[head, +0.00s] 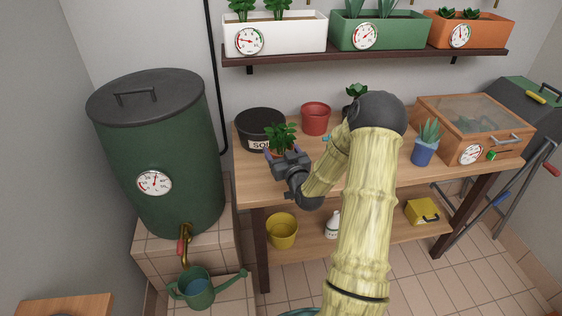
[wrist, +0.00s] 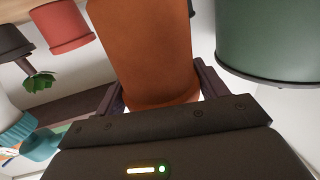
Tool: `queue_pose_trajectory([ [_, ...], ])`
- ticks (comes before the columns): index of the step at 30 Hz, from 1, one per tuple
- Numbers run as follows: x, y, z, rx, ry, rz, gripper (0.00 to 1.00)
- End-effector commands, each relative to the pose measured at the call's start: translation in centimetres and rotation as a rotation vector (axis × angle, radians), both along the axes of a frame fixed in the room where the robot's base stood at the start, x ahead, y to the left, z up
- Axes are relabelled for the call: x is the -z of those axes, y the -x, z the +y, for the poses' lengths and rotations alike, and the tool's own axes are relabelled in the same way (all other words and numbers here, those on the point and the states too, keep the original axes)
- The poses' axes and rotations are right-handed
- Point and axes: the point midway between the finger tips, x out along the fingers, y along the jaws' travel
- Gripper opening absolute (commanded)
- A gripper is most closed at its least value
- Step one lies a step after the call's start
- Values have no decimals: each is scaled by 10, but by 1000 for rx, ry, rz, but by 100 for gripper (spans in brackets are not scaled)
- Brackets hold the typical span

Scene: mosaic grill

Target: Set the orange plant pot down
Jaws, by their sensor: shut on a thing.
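The orange plant pot (wrist: 148,45) fills the middle of the wrist view, between my two fingers. In the head view its leafy green plant (head: 281,134) shows above my gripper (head: 283,153), and the pot is mostly hidden behind it. My gripper is shut on the pot, in front of the black soil bin at the left end of the wooden bench (head: 375,176). I cannot tell whether the pot's base touches the bench top.
A red pot (head: 315,119) and a potted plant (head: 357,91) stand towards the back of the bench. A blue pot (head: 425,152) and a wooden cold frame (head: 478,130) are at the right. The green barrel (head: 160,120) stands left of the bench.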

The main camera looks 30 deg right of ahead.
Motion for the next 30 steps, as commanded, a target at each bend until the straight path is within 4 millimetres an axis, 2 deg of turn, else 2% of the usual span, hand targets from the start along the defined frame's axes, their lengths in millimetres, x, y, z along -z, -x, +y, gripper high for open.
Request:
queue_pose_trajectory([
  [5, 3, 0, 0, 0, -1, 0, 39],
  [12, 34, 0, 0, 0, -3, 1, 39],
  [15, 41, 0, 1, -1, -1, -1, 39],
  [27, 45, 1, -2, 4, 1, -2, 39],
  [28, 44, 1, -3, 5, 0, 0, 78],
  [30, 44, 1, -3, 6, 0, 1, 92],
])
